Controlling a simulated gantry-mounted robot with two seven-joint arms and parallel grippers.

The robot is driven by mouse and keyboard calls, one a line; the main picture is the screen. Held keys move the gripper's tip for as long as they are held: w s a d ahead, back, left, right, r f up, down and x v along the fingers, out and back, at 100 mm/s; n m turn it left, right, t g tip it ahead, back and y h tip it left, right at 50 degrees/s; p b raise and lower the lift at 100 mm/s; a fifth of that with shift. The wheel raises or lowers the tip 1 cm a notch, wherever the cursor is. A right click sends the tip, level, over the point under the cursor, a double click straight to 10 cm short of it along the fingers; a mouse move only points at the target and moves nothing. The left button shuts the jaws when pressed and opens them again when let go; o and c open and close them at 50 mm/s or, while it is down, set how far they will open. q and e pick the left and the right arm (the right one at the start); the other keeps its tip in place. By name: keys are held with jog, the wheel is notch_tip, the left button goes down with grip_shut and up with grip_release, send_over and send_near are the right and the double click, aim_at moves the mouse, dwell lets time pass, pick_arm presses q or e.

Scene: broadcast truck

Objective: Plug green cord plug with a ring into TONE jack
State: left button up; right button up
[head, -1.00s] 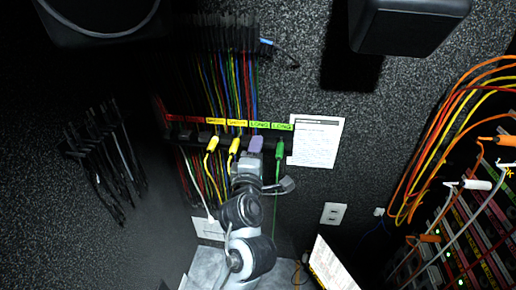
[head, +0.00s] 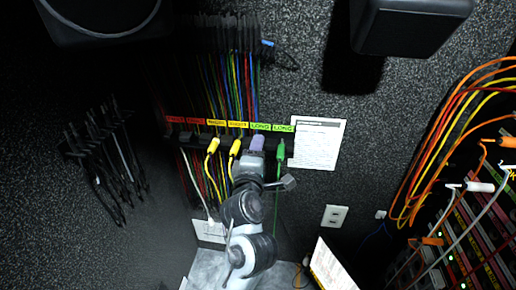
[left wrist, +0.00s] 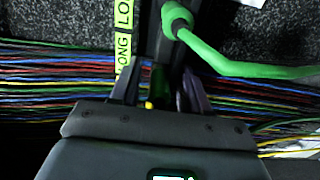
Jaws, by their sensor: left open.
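The green plug (head: 281,151) hangs in the dark holder strip under the right-hand green LONG label, and its green cord (head: 277,205) runs down. In the left wrist view the green plug (left wrist: 176,18) is at the top, beyond the fingers, with its cord bending right. My left gripper (left wrist: 160,92) is open. My right gripper is not in view. I cannot make out the TONE label.
Yellow plugs (head: 213,146) hang left of my gripper. A white paper sheet (head: 320,146) is on the wall to the right. A patch rack (head: 480,235) with orange, yellow and white cords stands at the far right. A black box (head: 410,25) juts out at top right.

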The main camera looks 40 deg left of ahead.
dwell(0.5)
pick_arm(q)
jog(key=shift+r, duration=0.15)
grip_shut()
grip_release()
jog(key=o, duration=0.7)
jog(key=shift+o, duration=0.2)
